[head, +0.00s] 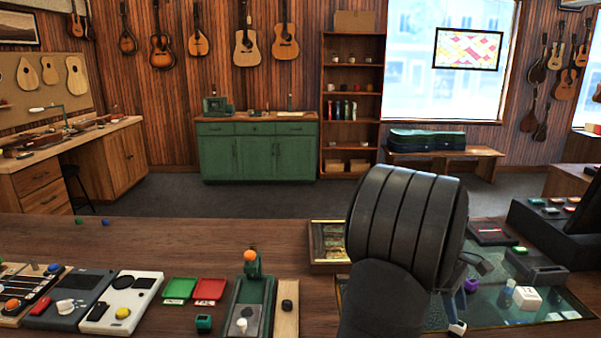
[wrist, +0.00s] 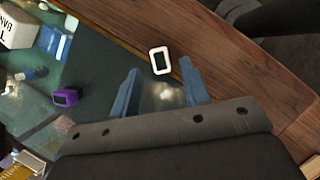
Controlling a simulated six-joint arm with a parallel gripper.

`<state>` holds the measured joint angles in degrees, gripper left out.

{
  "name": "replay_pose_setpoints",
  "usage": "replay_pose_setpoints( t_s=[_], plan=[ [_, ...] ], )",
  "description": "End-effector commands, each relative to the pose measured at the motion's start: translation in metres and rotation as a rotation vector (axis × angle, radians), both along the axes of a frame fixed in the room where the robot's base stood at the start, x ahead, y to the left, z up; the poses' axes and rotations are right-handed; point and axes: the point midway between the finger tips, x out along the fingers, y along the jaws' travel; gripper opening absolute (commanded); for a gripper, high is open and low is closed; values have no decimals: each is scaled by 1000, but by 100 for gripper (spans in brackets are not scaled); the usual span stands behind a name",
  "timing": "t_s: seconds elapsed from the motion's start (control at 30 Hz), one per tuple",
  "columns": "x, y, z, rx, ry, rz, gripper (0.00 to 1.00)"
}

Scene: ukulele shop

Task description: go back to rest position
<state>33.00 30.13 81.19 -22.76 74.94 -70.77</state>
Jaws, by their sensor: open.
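My gripper (wrist: 159,68) is open, with its two blue fingers apart and nothing held between them. A small white device with a dark screen (wrist: 160,60) lies just beyond the fingertips, near the glass edge. In the head view, my gripper (head: 458,306) is over the glass counter section on the right, mostly hidden behind my dark arm. The white device (head: 457,328) shows there below the fingers.
On the glass top (head: 560,308) stand a purple tuner (head: 472,285), a blue bottle (head: 507,292) and a white box (head: 527,299). Red and green trays (head: 209,290) and several devices line the left counter. The wooden counter (head: 150,240) behind them is mostly clear.

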Motion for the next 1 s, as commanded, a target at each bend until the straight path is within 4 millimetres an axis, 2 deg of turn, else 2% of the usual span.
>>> replay_pose_setpoints(
  t_s=[0.2,0.27,0.3,0.47,1.0],
  plan=[
    [-13,-12,-42,2,3,-2,42],
    [-13,-13,-46,-2,-2,0,42],
    [-12,-13,-33,-4,-5,0,42],
    [-13,-13,0,-2,-4,0,42],
    [-105,-42,55,-2,-2,-4,42]
  ],
)
